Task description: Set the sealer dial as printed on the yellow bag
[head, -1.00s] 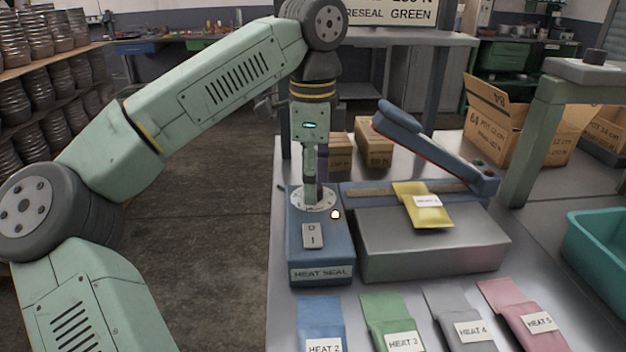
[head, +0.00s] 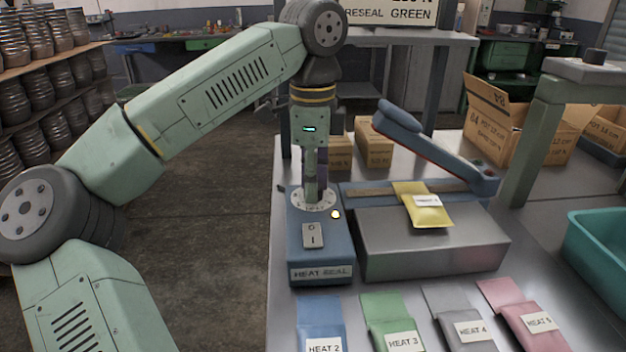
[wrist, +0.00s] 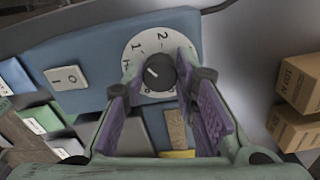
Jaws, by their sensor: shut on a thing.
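The heat sealer's blue control box (head: 322,258) stands on the table with a white dial plate (head: 303,207) on top. In the wrist view, a dark round knob (wrist: 161,73) sits at the centre of the numbered plate (wrist: 140,56). Its white pointer line faces toward the 1; 1 and 2 are readable, other marks are partly hidden. My gripper (head: 316,198) points straight down and is shut on the knob. The yellow bag (head: 423,205) lies across the sealer's bar; its white label is too small to read surely.
The sealer's hinged arm (head: 430,145) is raised. Blue, green, grey and pink bags lie along the table front, labelled HEAT 2, 3, 4 and 5. Cartons (head: 375,148) stand behind.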

